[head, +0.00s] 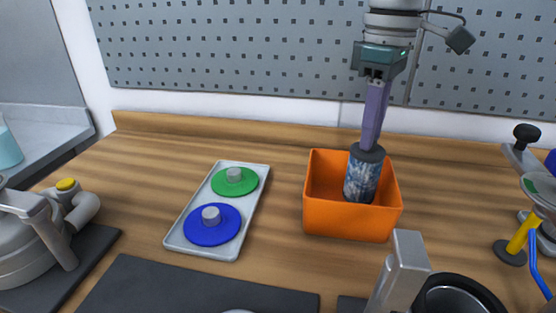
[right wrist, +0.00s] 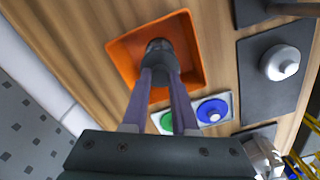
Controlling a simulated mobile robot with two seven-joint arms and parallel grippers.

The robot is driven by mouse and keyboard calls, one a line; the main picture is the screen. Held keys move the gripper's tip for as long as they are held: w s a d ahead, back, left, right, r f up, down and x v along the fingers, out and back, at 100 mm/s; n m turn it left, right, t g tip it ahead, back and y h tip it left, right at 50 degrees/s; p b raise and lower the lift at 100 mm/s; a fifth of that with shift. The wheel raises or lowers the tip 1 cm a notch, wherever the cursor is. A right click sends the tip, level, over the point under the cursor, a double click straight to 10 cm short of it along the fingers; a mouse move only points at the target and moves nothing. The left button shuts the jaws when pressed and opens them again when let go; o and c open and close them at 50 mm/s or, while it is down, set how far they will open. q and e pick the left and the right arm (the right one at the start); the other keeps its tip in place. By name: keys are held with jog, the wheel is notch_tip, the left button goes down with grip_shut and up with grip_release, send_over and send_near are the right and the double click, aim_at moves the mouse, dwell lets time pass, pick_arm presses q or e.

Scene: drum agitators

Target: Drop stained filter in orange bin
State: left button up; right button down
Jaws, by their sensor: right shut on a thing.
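The stained filter (head: 361,178) is a cylinder with a dark cap and a mottled blue-white body. My right gripper (head: 372,143) comes down from above and is shut on its cap. The filter hangs nearly upright, with its lower part inside the orange bin (head: 347,220). I cannot tell whether it touches the bin's floor. In the right wrist view the fingers reach to the dark cap (right wrist: 158,48), over the orange bin (right wrist: 192,42); the filter's body is mostly hidden there. My left gripper is not in view.
A pale tray (head: 178,242) with a green disc (head: 235,181) and a blue disc (head: 212,223) lies left of the bin. Dark mats (head: 190,290) lie in front. A grey upright lever (head: 403,268) and black ring (head: 462,285) stand near the bin's front. A pegboard is behind.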

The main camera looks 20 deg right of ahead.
jog(key=shift+r, duration=0.1)
jog(key=c, duration=0.6)
grip_release()
notch_tip(320, 180, up, 10)
jog(key=shift+f, duration=0.1)
